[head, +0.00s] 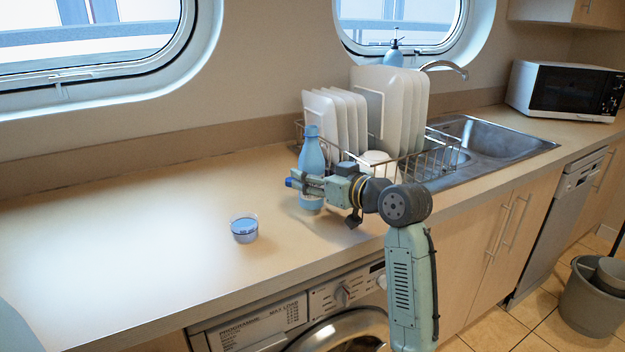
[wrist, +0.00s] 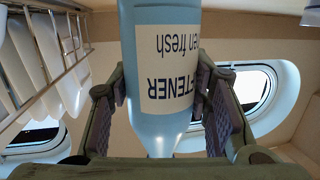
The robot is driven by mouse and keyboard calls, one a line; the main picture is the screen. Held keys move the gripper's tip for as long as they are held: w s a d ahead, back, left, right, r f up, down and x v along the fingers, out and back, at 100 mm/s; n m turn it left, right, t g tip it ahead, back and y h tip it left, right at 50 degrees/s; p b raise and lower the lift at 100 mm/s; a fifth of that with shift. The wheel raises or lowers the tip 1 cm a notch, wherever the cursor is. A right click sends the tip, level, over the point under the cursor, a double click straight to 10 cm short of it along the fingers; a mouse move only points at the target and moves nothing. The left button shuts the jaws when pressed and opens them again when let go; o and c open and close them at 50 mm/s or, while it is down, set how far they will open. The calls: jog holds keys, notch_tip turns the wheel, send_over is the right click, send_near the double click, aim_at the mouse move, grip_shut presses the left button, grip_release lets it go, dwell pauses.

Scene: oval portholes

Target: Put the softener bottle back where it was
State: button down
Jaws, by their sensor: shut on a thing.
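The softener bottle (head: 312,156) is light blue and stands upright on the left of the dish rack. My gripper (head: 303,184) is shut on its body from the right. In the wrist view the bottle (wrist: 160,125) lies between both fingers (wrist: 163,110). Its white label (wrist: 172,62) faces the camera and reads upside down. I cannot tell whether the bottle's base touches the counter or hangs just above it. A small clear cup with blue liquid (head: 244,229) stands on the counter to the left and nearer the front edge.
The wire dish rack (head: 440,150) with white plates (head: 398,105) stands right beside the bottle and gripper. The sink (head: 500,140) and microwave (head: 567,90) are further right. The left counter (head: 120,235) is broad and clear. A washing machine (head: 300,318) sits below the front edge.

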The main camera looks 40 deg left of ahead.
jog(key=shift+f, duration=0.75)
jog(key=shift+f, duration=0.25)
jog(key=c, duration=0.8)
grip_release()
jog(key=shift+c, duration=0.2)
